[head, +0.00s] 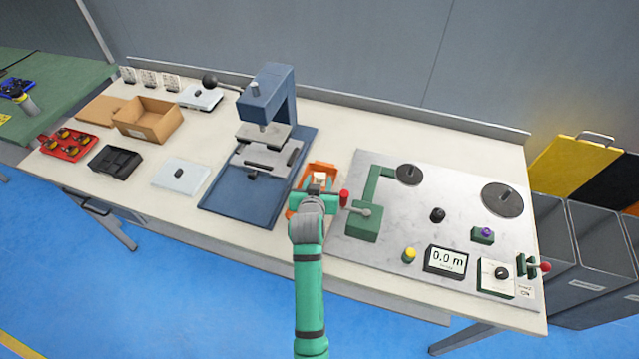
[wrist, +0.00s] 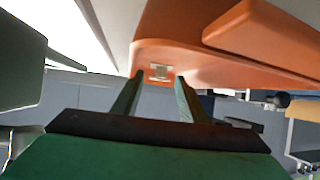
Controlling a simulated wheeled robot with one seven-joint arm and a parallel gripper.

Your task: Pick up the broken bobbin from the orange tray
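The orange tray (head: 327,166) lies on the bench between the blue press and the grey winder plate. My gripper (head: 319,187) is over the tray's near part and hides much of it. A small pale thing (head: 320,177), perhaps the broken bobbin, shows just past the fingers; its shape is too small to tell. In the wrist view the orange tray (wrist: 185,30) fills the top. My green gripper fingers (wrist: 158,88) are apart with a gap between them. A small pale block (wrist: 160,72) shows beyond the gap, against the orange, and does not visibly touch either finger.
The blue press (head: 268,110) stands close on the left. The winder plate (head: 400,235) with a green arm (head: 372,205) and red knob is close on the right. A cardboard box (head: 148,122), black tray (head: 114,160) and red tray (head: 68,144) sit further left.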

